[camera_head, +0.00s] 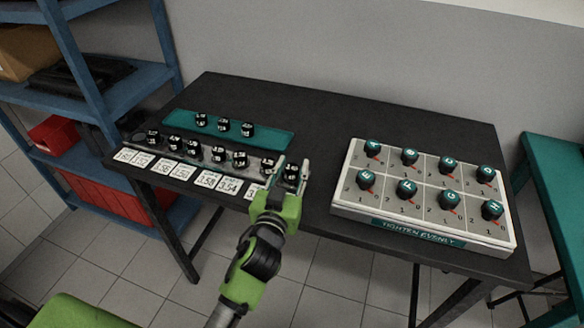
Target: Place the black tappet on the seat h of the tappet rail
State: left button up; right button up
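My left gripper (292,167) is at the right end of the grey tappet rail (143,144), with its fingers pointing away from me. A black tappet (291,174) is between its two fingers and appears to fill the gap. It is in line with the row of other black tappets (218,154) on the rail. I cannot tell whether it rests in the end seat or is held just above it. The seat letters are too small to read. My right gripper is not in view.
White number cards (208,181) lie along the rail's front. A teal strip (270,138) behind it holds 3 black tappets. A white box (344,207) with several teal lettered knobs stands on the right. The black table (330,115) is bare between and behind them. Blue shelves (150,75) stand left.

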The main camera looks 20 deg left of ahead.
pick_arm(q)
jog(key=shift+r, duration=0.3)
jog(key=s, duration=0.3)
jog(key=s+b, duration=0.1)
jog(key=s, duration=0.6)
jog(key=shift+s+d+b, duration=0.2)
jog(key=shift+d+b, duration=0.1)
jog(key=shift+d, duration=0.05)
jog(key=shift+s+r, duration=0.2)
jog(key=shift+s, duration=0.6)
